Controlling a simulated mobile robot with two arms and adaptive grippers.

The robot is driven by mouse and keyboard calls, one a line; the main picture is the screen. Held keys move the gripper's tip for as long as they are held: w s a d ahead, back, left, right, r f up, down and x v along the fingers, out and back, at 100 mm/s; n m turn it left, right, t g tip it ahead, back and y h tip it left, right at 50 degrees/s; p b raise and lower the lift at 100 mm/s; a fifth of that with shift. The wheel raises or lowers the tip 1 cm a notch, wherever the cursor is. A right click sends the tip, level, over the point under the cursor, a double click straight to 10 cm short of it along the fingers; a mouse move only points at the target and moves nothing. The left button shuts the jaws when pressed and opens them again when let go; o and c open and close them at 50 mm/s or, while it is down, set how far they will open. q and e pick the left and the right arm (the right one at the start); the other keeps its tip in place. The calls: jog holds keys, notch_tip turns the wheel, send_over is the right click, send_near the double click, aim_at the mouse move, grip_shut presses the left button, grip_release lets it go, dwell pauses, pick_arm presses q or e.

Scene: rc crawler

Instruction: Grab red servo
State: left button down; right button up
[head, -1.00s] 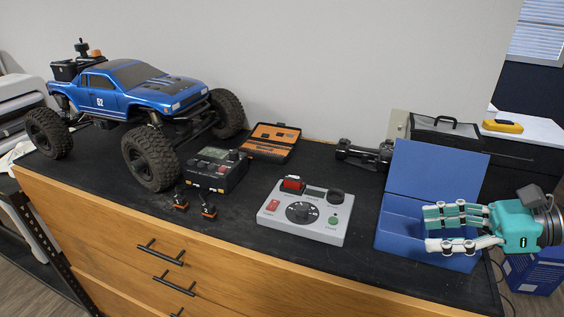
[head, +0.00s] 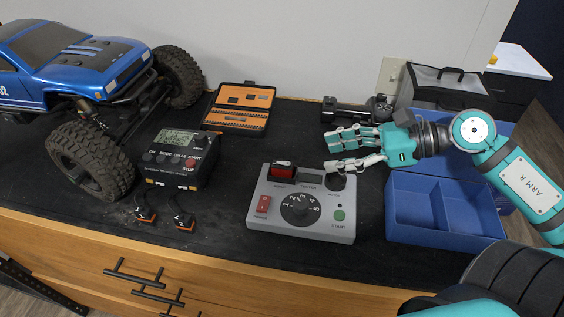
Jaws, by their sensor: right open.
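The red servo (head: 283,169) sits in a dark slot at the back left of the grey tester box (head: 300,205). The tester has a big numbered dial, a red switch, a green start button and a dark round part at the back right. My right gripper (head: 328,155) is open and empty. It hovers by the tester's back right corner, to the right of the red servo and apart from it, with fingers pointing left. My left gripper is not in view.
A blue open box (head: 445,232) with compartments stands at the right, below my right arm. A charger (head: 183,160), an orange tool case (head: 240,110), two small orange-black connectors (head: 145,214) and a blue crawler (head: 75,60) are on the left. A dark device (head: 345,108) lies behind.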

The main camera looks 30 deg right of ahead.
aim_at(284, 163)
jog(key=x, duration=0.4)
jog(key=shift+w+a+f+p, duration=0.1)
jog(key=shift+w+p, duration=0.2)
jog(key=shift+p, duration=0.05)
jog(key=shift+w+a+f+p, duration=0.25)
jog(key=shift+a+p, duration=0.1)
jog(key=shift+a, duration=0.2)
jog(key=shift+x, duration=0.95)
jog(key=shift+p+x, duration=0.3)
jog(key=shift+x, duration=0.5)
jog(key=shift+f, duration=0.2)
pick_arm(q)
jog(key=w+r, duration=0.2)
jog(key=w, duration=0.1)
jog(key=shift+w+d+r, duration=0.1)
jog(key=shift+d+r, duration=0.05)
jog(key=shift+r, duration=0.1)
pick_arm(e)
grip_shut()
